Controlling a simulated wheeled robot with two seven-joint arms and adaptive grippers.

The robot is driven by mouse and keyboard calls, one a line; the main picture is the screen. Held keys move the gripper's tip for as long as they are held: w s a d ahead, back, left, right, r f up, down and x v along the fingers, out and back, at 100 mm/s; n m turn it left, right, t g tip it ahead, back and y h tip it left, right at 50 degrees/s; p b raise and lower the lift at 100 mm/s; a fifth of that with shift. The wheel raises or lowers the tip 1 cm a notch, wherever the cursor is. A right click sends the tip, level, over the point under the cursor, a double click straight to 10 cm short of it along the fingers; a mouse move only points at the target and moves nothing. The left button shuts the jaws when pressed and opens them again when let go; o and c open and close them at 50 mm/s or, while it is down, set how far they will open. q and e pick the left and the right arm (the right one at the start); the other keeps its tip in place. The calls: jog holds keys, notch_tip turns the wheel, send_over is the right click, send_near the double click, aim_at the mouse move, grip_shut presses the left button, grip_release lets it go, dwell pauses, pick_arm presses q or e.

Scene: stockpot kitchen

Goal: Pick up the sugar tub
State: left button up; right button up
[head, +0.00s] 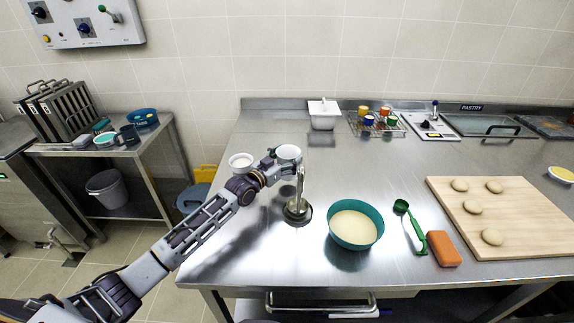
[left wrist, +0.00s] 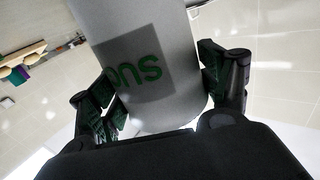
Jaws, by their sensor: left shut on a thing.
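The sugar tub (head: 288,152) is a white round tub near the back left of the steel counter. My left gripper (head: 280,160) reaches it from the left and is shut on it. In the left wrist view the tub (left wrist: 185,105) fills the middle between the two fingers, and part of its green lettering shows upside down. The head view does not clearly show whether its base touches the counter. My right gripper is not in view.
Another white tub (head: 240,161) stands just left of my gripper. A teal bowl (head: 355,240), green scoop (head: 415,230), orange block (head: 444,249) and dough board (head: 520,215) lie right. Counter behind is mostly clear.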

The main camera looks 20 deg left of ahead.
pick_arm(q)
notch_tip(320, 180, up, 5)
jog(key=shift+f, duration=0.1)
jog(key=shift+r, duration=0.6)
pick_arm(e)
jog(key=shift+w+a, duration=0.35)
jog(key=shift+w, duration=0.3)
